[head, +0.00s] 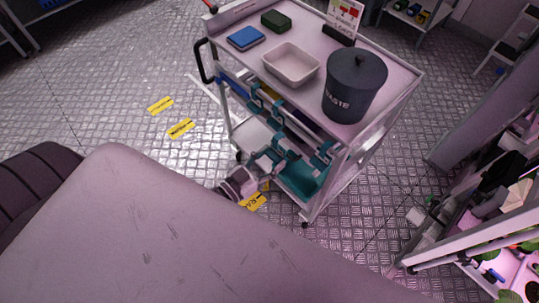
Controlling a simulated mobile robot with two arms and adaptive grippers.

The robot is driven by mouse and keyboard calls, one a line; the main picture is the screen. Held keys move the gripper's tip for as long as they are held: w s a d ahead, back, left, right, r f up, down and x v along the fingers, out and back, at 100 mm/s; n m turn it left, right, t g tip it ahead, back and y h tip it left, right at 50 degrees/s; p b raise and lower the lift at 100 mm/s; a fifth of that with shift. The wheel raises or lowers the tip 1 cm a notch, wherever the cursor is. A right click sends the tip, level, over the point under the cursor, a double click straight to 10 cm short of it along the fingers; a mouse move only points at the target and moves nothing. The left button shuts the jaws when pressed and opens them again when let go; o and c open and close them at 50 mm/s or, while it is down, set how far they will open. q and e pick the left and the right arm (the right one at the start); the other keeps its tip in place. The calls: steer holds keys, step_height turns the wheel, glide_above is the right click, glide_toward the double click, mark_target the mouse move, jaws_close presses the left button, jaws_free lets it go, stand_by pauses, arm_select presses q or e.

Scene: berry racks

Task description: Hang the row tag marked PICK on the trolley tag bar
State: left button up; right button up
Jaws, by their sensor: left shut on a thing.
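The trolley (395,85) stands in the upper middle. Along its near side, below the top shelf, several teal clip-like parts (278,109) show; I cannot tell the tag bar apart from them. My left gripper (277,154) reaches up to this side, low near the teal parts and the lower shelf. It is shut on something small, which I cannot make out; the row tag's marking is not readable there. Whether the held thing touches the trolley cannot be told. My right gripper is not in view.
The trolley top holds a dark bin (354,86), a pale tray (291,64), a blue box (246,38), a dark green box (276,21) and a sign (343,18). Yellow labels (181,129) lie on the floor at left. A plant rack (470,235) stands at right.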

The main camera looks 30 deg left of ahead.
mark_target(277, 155)
arm_select(q)
steer(key=shift+w+d, duration=0.3)
steer(key=shift+w, duration=0.35)
steer(key=shift+w+d+b, duration=0.15)
steer(key=shift+w+b, duration=0.2)
steer(key=shift+w+d, duration=0.2)
steer(key=shift+w, duration=0.4)
steer(key=shift+w+d+f+b, duration=0.3)
steer(key=shift+w+b, duration=0.25)
steer(key=shift+w, duration=0.25)
steer(key=shift+w+d+f+b, duration=0.15)
steer(key=shift+w+d+b, duration=0.1)
steer(key=shift+w+b, duration=0.45)
steer(key=shift+w+d+f+b, duration=0.3)
steer(key=shift+w+b, duration=0.15)
steer(key=shift+w, duration=0.4)
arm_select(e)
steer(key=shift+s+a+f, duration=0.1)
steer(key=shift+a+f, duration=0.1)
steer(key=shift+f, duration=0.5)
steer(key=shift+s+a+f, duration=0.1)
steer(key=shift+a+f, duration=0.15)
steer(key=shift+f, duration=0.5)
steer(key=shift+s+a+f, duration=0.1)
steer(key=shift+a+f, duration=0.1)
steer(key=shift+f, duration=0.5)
